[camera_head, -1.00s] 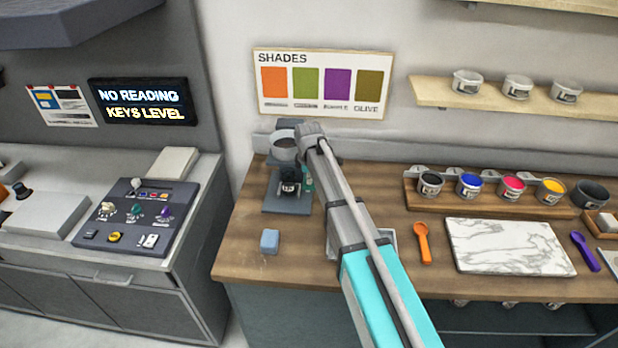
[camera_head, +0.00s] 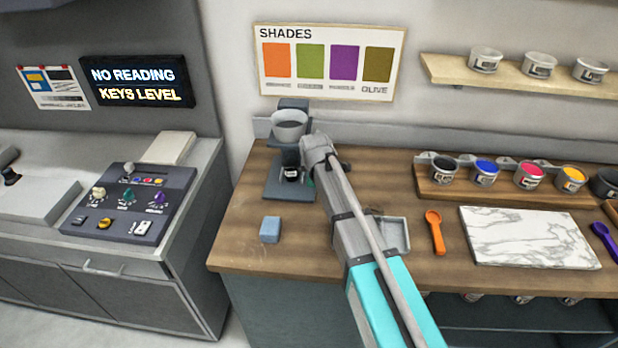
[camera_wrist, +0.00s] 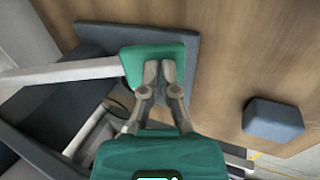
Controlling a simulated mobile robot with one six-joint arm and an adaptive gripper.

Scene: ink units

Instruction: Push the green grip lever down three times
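The green grip lever shows in the wrist view as a green pad (camera_wrist: 140,64) on the end of a pale bar. In the head view only a sliver of green (camera_head: 311,179) shows beside the grey dispenser stand (camera_head: 290,104); my arm hides the rest. My gripper (camera_wrist: 160,68) is shut, its two fingertips side by side, with nothing seen between them. The fingertips overlap the right part of the green pad in the wrist view. I cannot tell whether they touch it.
A blue block (camera_head: 270,229) lies on the wooden counter (camera_head: 235,250) in front of the dispenser. A small tray (camera_head: 394,234), an orange scoop (camera_head: 435,232) and a marble slab (camera_head: 525,237) lie to the right. A sign (camera_head: 137,84) reads "NO READING" and "KEYS LEVEL".

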